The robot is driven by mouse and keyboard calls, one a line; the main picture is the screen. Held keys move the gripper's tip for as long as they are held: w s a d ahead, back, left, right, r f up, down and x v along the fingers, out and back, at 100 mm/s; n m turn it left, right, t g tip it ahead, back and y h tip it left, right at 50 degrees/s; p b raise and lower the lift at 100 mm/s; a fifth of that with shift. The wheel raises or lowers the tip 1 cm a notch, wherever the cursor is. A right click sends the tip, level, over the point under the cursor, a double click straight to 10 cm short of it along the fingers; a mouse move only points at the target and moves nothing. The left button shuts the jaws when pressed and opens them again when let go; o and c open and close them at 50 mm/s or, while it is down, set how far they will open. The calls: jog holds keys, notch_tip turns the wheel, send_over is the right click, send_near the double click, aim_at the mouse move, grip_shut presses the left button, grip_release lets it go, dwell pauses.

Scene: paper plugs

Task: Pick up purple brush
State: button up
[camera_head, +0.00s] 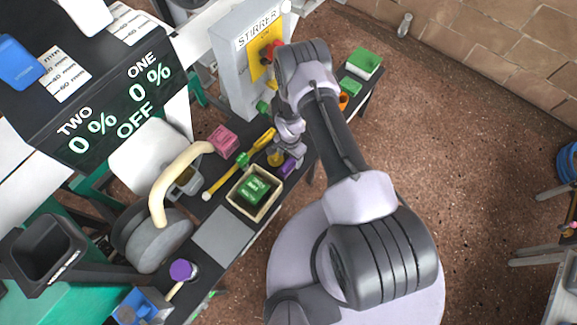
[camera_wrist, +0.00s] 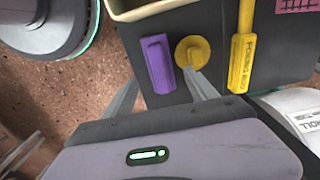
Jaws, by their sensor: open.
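A long purple block (camera_wrist: 158,65), which looks like the purple brush, lies on the dark bench top near its edge in the wrist view. I cannot make out bristles. It also shows in the head view as a small purple shape (camera_head: 287,167) just below my gripper (camera_head: 287,150). In the wrist view my gripper (camera_wrist: 164,82) is open and empty. I cannot tell the height left between fingertips and block.
A round yellow knob-like piece (camera_wrist: 192,52) stands right beside the purple block, near the right finger. A yellow tool (camera_wrist: 243,55) lies farther right. A beige box (camera_head: 235,205) holding a green block (camera_head: 254,189) is close by. A purple-topped item (camera_head: 182,270) stands at the lower left.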

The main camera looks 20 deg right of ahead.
aim_at(289, 162)
jog(key=f+b, duration=0.1)
jog(key=f, duration=0.1)
jog(key=f+b, duration=0.1)
jog(key=f, duration=0.1)
jog(key=shift+s+a+f, duration=0.15)
jog(key=shift+a+f, duration=0.05)
jog(key=shift+f, duration=0.2)
jog(key=shift+r, duration=0.2)
grip_shut()
notch_tip(289, 162, up, 10)
jog(key=p, duration=0.4)
